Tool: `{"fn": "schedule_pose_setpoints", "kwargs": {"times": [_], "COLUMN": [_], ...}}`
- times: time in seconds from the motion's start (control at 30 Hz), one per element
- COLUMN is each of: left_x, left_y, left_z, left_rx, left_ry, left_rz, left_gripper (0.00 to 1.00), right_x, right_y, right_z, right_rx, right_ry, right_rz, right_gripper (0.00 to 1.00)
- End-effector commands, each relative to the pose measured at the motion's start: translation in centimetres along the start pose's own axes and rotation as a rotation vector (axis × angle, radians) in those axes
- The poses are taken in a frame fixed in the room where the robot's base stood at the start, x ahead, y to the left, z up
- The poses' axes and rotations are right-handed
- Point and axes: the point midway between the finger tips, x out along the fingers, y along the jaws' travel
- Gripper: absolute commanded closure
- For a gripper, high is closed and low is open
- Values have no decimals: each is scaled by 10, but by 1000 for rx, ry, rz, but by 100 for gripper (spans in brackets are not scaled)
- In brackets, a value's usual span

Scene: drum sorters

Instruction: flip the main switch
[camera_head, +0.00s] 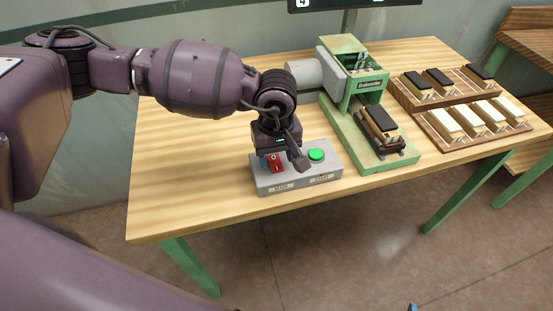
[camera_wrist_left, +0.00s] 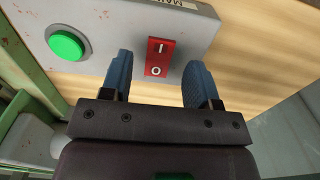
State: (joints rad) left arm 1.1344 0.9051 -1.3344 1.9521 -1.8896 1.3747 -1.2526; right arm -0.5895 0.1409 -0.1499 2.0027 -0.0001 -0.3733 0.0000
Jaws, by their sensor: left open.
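The main switch is a red rocker (camera_head: 274,163) marked O and I on a grey control box (camera_head: 325,174) labelled MAIN and START. The red rocker also shows in the left wrist view (camera_wrist_left: 159,57), between my fingers. My left gripper (camera_head: 285,160) is over the box, its blue fingers apart on either side of the switch. In the left wrist view my left gripper (camera_wrist_left: 158,82) is open and empty; whether a finger touches the switch I cannot tell.
A green button (camera_head: 316,155) is on the same box, to the right of the switch. A green machine (camera_head: 372,130) with a dark brush stands behind it. Brush racks (camera_head: 470,140) lie at the right. The table's left part (camera_head: 165,190) is clear.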

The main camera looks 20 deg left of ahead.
Motion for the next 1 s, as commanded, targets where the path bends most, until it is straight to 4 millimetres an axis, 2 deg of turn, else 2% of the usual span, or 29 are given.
{"fn": "schedule_pose_setpoints", "kwargs": {"times": [0.2,0.53,0.87,1.0], "left_x": [18,20,20,21], "left_y": [0,0,0,0], "left_z": [0,0,0,0], "left_rx": [0,0,0,-1], "left_ry": [-1,0,-1,-13], "left_rz": [0,1,0,-1], "left_gripper": [45,45,94,94], "right_x": [1,-2,-3,-2], "right_y": [-2,0,2,1], "right_z": [-1,6,9,11], "right_rx": [5,1,-4,-4], "right_ry": [2,-11,-17,-19], "right_rz": [-1,0,1,1], "right_gripper": [26,26,26,26]}}
